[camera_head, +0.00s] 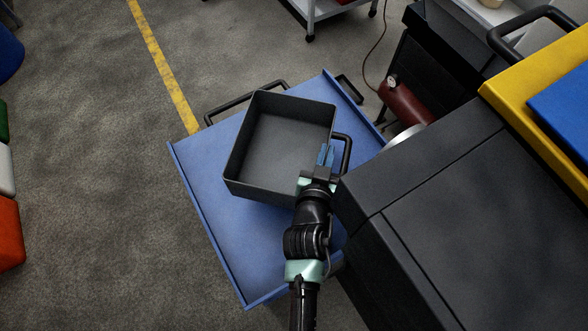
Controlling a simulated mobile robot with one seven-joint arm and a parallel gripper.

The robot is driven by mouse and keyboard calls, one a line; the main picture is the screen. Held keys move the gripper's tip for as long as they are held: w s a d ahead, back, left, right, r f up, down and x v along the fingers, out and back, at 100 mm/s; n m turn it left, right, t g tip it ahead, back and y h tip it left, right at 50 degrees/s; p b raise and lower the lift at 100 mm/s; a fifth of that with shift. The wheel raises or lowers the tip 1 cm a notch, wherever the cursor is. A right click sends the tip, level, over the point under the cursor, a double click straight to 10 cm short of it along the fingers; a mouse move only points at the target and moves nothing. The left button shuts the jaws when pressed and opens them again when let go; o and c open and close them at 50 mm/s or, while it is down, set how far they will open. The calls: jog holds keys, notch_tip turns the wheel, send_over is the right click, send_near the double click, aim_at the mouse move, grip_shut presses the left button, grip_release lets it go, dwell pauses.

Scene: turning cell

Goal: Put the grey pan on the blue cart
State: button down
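The grey pan (278,145) is a dark, deep, open rectangular box, empty inside, with a black loop handle on its right side. It is over the top of the blue cart (205,180), turned slightly relative to it and within its edges. Whether it rests on the cart or hangs just above it is hard to tell. My gripper (326,155) is at the pan's right wall, beside the handle, with its blue fingertips close together. I cannot tell whether they grip the wall or only stand next to it.
A large dark machine cabinet (450,220) stands close on the right, beside the cart. A yellow panel (540,85) is at the upper right. A grey shelf trolley (325,10) is at the top. Coloured bins, including an orange one (8,235), line the left edge. Floor left of the cart is clear.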

aim_at(295, 153)
jog(key=w+b, duration=0.1)
jog(key=w, duration=0.2)
jog(key=w+a+f+b, duration=0.1)
jog(key=shift+w+a+b, duration=0.1)
jog(key=shift+w+b, duration=0.1)
jog(key=shift+b, duration=0.15)
jog(key=shift+w+a+f, duration=0.1)
jog(key=shift+w+f, duration=0.05)
jog(key=shift+f, duration=0.15)
notch_tip(295, 153, down, 9)
jog(key=b, duration=0.3)
jog(key=shift+f+b, duration=0.1)
jog(key=shift+b, duration=0.3)
jog(key=shift+f, duration=0.2)
jog(key=c, duration=1)
grip_release()
jog(key=shift+c, duration=0.2)
